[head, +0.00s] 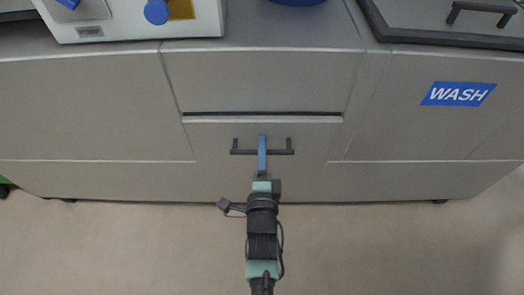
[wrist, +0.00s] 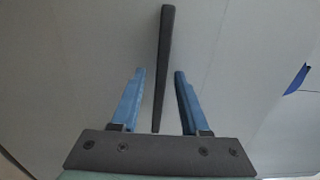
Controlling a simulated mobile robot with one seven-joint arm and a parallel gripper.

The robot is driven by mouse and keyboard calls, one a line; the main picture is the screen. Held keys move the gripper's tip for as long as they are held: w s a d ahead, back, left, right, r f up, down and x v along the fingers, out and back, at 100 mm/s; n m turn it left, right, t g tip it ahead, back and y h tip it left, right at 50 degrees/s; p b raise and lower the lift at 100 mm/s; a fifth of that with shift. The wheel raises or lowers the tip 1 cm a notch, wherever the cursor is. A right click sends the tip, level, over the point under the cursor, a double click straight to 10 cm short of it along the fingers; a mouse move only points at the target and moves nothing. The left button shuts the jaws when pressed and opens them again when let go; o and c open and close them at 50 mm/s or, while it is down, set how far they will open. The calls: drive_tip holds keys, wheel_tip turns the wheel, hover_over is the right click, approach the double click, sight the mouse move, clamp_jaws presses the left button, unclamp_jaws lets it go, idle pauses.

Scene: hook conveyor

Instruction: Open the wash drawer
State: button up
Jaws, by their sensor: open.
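The drawer (head: 218,142) has a pale grey front low in the middle of the grey counter, in the head view. Its dark bar handle (head: 243,152) runs left to right on two short posts. My gripper (head: 262,140) reaches up to the middle of the handle, its blue fingers overlapping it in this view. In the wrist view, my gripper (wrist: 159,72) is open, with one blue finger on each side of the dark handle (wrist: 164,40). A gap shows between the handle and each finger. The drawer front looks nearly flush with the counter.
A blue WASH label (head: 458,94) is on the counter front to the right. A dark slot (head: 262,113) runs above the drawer front. A white box (head: 130,22) stands on the counter at upper left. The floor (head: 400,245) before the counter is clear.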

clamp_jaws()
idle(1.4)
